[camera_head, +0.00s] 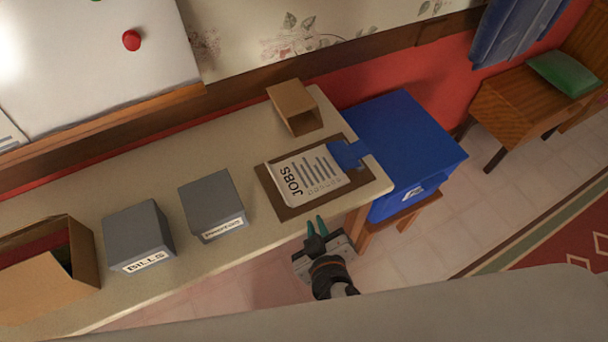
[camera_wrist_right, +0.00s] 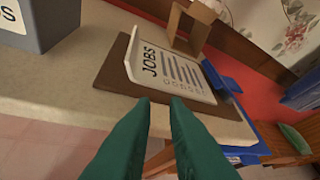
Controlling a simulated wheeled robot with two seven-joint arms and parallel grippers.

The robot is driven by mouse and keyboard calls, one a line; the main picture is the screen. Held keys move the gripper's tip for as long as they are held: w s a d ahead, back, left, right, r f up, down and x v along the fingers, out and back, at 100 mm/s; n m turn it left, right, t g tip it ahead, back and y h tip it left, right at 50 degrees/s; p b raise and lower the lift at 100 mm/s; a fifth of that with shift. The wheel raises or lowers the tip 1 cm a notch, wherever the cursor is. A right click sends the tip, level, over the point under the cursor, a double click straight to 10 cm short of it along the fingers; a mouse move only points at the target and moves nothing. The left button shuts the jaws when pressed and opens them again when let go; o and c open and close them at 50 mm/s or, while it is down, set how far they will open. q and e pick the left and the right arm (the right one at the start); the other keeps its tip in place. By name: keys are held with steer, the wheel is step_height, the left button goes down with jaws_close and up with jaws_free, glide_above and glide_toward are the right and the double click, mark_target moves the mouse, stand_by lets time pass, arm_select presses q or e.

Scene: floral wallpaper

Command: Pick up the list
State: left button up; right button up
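The list is a white sheet headed JOBS (camera_head: 308,174), lying on a brown clipboard (camera_head: 285,210) with a blue clip at the table's right end. It also shows in the right wrist view (camera_wrist_right: 172,72), ahead of the fingers. My right gripper (camera_head: 317,228) is just off the table's front edge, in front of the clipboard and apart from it. Its green fingers (camera_wrist_right: 158,110) are parted with nothing between them. My left gripper is not in view.
Grey boxes, one labelled BILLS (camera_head: 138,236) and another (camera_head: 211,203), stand left of the clipboard on the table (camera_head: 250,238). A cardboard box (camera_head: 50,290) is far left. A small open brown box (camera_head: 294,106) stands behind the list. A blue bin (camera_head: 405,140) stands right.

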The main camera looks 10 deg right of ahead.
steer(key=n+t+y, duration=0.1)
steer(key=n+y, duration=0.1)
glide_toward(284, 194)
steer(key=p+x, duration=0.1)
steer(key=x, duration=0.3)
steer(key=shift+w+a+f+p, duration=0.1)
steer(key=shift+w+a+p, duration=0.1)
steer(key=shift+w+p, duration=0.15)
steer(key=shift+p+x, duration=0.75)
steer(key=shift+x, duration=2.15)
jaws_close()
steer(key=shift+d, duration=0.1)
